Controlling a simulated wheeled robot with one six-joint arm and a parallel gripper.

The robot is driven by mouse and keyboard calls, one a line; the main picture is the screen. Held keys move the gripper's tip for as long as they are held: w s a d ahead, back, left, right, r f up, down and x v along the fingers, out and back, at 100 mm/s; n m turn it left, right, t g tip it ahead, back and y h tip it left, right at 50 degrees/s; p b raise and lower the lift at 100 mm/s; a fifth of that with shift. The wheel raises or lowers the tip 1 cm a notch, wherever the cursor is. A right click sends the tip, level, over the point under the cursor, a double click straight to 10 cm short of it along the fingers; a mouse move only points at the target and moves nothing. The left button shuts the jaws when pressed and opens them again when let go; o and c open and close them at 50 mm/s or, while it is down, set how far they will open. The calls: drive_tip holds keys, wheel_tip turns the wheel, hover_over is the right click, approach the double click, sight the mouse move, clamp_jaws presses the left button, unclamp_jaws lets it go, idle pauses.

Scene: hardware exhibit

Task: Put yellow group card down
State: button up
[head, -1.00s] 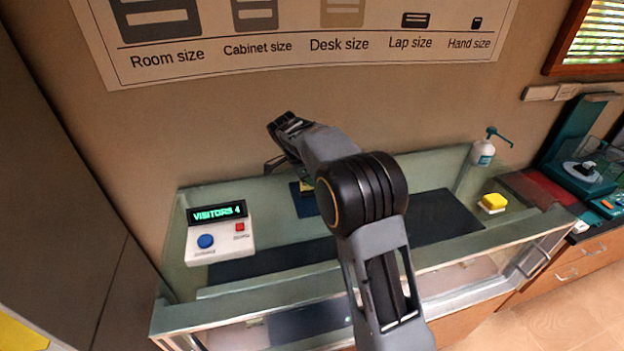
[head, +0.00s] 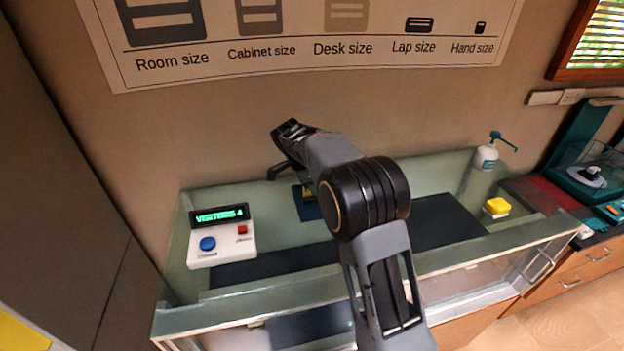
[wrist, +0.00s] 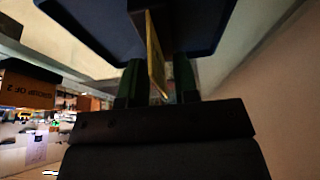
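The yellow group card (wrist: 154,55) shows nearly edge-on in the wrist view, between the two fingers of my gripper (wrist: 157,82). A gap shows on each side of the card, so the fingers look open around it. The far end of the card meets a dark piece at a dark blue pad (wrist: 95,25). In the head view my gripper (head: 284,160) is at the back of the glass case, above the small blue pad (head: 306,204). A bit of yellow (head: 308,190) shows there, mostly hidden by my arm. Whether the card touches the pad is unclear.
A visitor counter box (head: 222,236) with blue and red buttons stands left on the case. A yellow block (head: 497,207) and a pump bottle (head: 486,155) stand right. The wall is close behind.

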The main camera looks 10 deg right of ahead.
drive_tip(key=b+v, duration=0.1)
drive_tip(key=v, duration=1.1)
drive_tip(key=s+d+r+n+t+y, duration=0.1)
drive_tip(key=s+d+r+n, duration=0.15)
drive_tip(key=s+n, duration=0.35)
drive_tip(key=s+d+f+n+t+y, duration=0.1)
drive_tip(key=s+f+n, duration=0.4)
drive_tip(key=s, duration=0.5)
drive_tip(key=s+f+n+t+y, duration=0.2)
drive_tip(key=s+f+n, duration=0.3)
drive_tip(key=s, duration=0.6)
drive_tip(key=shift+s+d+n+t, duration=0.2)
drive_tip(key=shift+d+n+t, duration=0.2)
drive_tip(key=shift+n, duration=0.6)
